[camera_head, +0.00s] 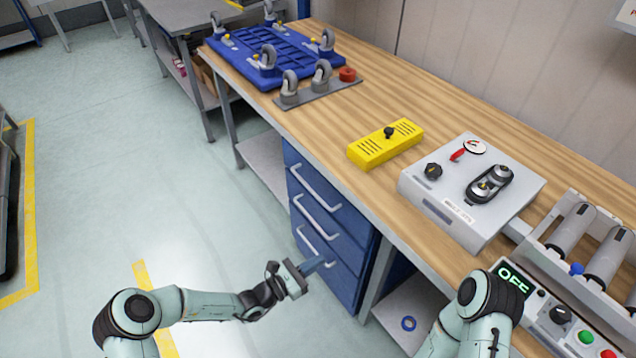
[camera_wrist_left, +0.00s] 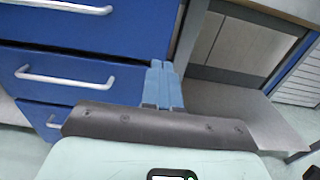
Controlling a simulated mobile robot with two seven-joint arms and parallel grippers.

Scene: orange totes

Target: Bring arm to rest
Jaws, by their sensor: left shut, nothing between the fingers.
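My left gripper (camera_head: 312,265) is in front of the blue drawer unit, to the left of the workbench edge. Its blue fingers are together with nothing between them. In the left wrist view the shut fingers (camera_wrist_left: 162,85) point toward the right edge of the blue drawers (camera_wrist_left: 80,75). In the head view my right arm (camera_head: 480,305) shows at the lower right, over the bench's front edge; its gripper is not in view.
The wooden workbench (camera_head: 330,140) holds a blue wheeled dolly (camera_head: 245,55), a yellow box (camera_head: 385,143), a grey device (camera_head: 450,215) and a control panel reading OFF (camera_head: 540,310). A blue ring (camera_head: 408,323) lies on the lower shelf. The floor (camera_head: 130,130) on the left is clear.

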